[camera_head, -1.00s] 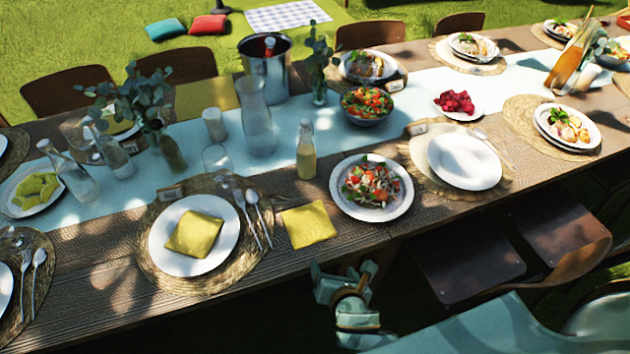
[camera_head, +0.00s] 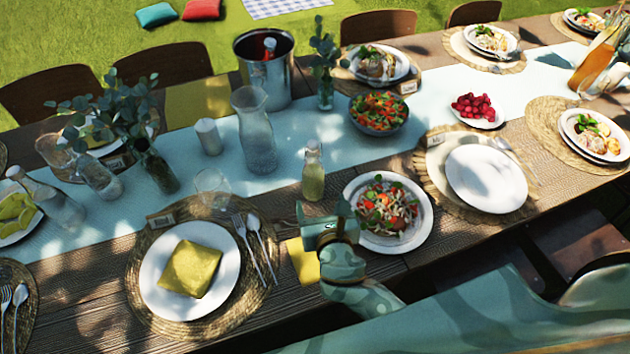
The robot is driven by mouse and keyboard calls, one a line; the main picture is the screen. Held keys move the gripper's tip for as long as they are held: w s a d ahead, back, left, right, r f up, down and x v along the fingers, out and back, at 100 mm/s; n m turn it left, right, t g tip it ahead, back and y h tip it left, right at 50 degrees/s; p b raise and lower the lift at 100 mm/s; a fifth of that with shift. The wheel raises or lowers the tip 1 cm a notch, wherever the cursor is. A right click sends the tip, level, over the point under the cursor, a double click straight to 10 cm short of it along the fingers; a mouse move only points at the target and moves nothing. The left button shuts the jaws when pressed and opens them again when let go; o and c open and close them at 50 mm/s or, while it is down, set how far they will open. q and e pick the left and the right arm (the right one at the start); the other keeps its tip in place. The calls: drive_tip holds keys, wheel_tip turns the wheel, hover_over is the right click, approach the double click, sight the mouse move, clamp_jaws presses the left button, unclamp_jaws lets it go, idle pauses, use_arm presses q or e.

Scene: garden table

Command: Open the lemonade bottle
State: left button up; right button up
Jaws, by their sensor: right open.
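A small clear glass bottle of pale yellow liquid, which I take as the lemonade bottle (camera_head: 313,178), stands upright on the front edge of the blue runner. A light-coloured stopper or cap sits at its top. My right gripper (camera_head: 320,214) is open and empty. It is just in front of the bottle, on the near side, apart from it as far as I can see. It overlaps a yellow napkin (camera_head: 303,262) in the picture. My left gripper is not in view.
A salad plate (camera_head: 424,222) lies close right of my right gripper. A plate with a yellow napkin (camera_head: 220,237) is at left. A tumbler (camera_head: 212,188) and a glass carafe (camera_head: 253,140) stand left of the bottle. A metal bucket (camera_head: 243,52) stands behind.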

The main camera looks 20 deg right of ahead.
sight(313, 177)
drive_tip(key=b+x, duration=0.3)
drive_tip(key=x, duration=1)
drive_tip(key=shift+b, duration=0.35)
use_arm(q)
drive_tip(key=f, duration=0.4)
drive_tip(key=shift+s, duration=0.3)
use_arm(e)
drive_tip(key=shift+d, duration=0.1)
drive_tip(key=c, duration=1.1)
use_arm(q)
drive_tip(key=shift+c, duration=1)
use_arm(e)
drive_tip(key=c, duration=0.4)
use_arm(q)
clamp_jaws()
use_arm(e)
drive_tip(key=shift+o, duration=0.2)
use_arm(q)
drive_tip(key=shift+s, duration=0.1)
